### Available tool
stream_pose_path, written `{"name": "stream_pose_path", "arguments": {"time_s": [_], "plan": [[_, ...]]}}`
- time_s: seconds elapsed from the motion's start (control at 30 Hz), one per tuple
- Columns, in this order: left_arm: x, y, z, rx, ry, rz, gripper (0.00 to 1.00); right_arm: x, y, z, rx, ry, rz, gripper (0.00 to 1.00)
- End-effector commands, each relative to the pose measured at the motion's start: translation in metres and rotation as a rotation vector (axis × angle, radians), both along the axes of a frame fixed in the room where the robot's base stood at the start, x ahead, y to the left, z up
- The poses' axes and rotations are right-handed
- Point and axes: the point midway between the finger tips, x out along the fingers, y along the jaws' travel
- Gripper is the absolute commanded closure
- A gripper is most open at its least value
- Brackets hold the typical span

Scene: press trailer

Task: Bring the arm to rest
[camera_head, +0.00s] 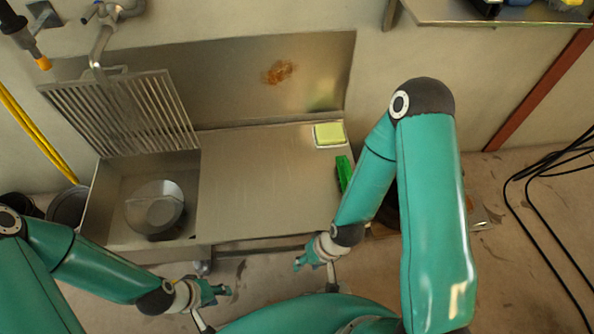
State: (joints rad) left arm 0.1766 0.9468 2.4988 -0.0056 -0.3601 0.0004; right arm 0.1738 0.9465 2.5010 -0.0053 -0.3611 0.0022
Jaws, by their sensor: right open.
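My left arm comes in from the lower left, bent at the elbow. My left gripper (217,291) is in front of the sink unit, over the floor, and its fingers are too small to read. My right arm rises on the right, folds at a high dark elbow and comes down to the left. My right gripper (302,262) is open just off the front edge of the steel counter (250,190), and I see nothing in it. Both grippers appear apart from the counter.
The sink basin (115,205) holds a round pan (154,207), with a raised drain rack (130,110) behind. A yellow-green sponge (329,134) and a green item (344,172) lie at the counter's right end, near my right forearm. Black cables (535,205) run at right.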

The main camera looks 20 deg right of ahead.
Motion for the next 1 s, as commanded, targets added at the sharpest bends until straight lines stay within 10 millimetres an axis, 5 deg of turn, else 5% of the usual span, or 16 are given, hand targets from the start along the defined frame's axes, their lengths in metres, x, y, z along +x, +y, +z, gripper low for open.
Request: {"name": "stream_pose_path", "arguments": {"time_s": [0.27,0.7,0.83,1.0], "plan": [[0.0,0.0,0.062,0.0,0.0,0.0,0.63,0.001,0.0,0.061,0.0,-0.001,0.0,0.56],[0.0,0.0,0.223,0.0,0.0,0.0,0.63,0.001,-0.001,0.222,0.0,-0.001,0.0,0.56],[0.0,0.0,0.254,0.0,0.0,0.0,0.63,0.001,-0.001,0.253,0.0,-0.001,0.0,0.56],[0.0,0.0,0.267,0.0,0.0,0.0,0.63,0.001,-0.001,0.266,0.0,-0.001,-0.001,0.56]]}}
